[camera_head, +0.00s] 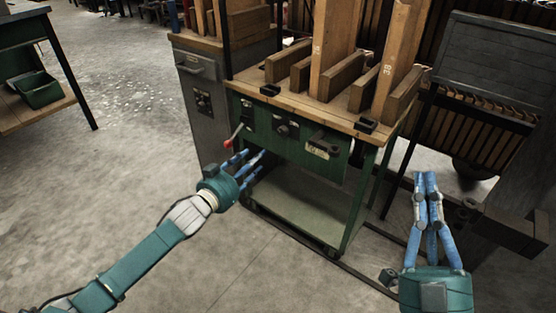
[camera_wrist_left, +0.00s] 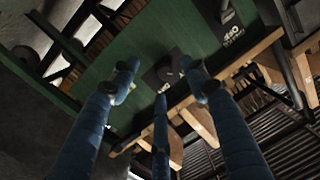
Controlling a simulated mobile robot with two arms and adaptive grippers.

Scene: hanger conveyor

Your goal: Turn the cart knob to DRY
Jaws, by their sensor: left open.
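The green cart (camera_head: 262,117) stands at the centre of the head view with a control panel on its front. A dark round knob (camera_head: 286,129) sits on a square plate in that panel. A similar dark knob on a plate (camera_wrist_left: 172,70) shows between my fingers in the left wrist view; its pointing direction is too dark to read. My left gripper (camera_head: 251,160) is open and empty, in front of and below the panel, apart from the knob. My right gripper (camera_head: 425,177) has its fingertips together, empty, right of the cart.
A red-tipped lever (camera_head: 232,137) is left of the knob, and a dark handle (camera_head: 325,144) is right of it. Wooden boards (camera_head: 335,45) stand on the cart top. A grey cabinet (camera_head: 204,90) adjoins its left side.

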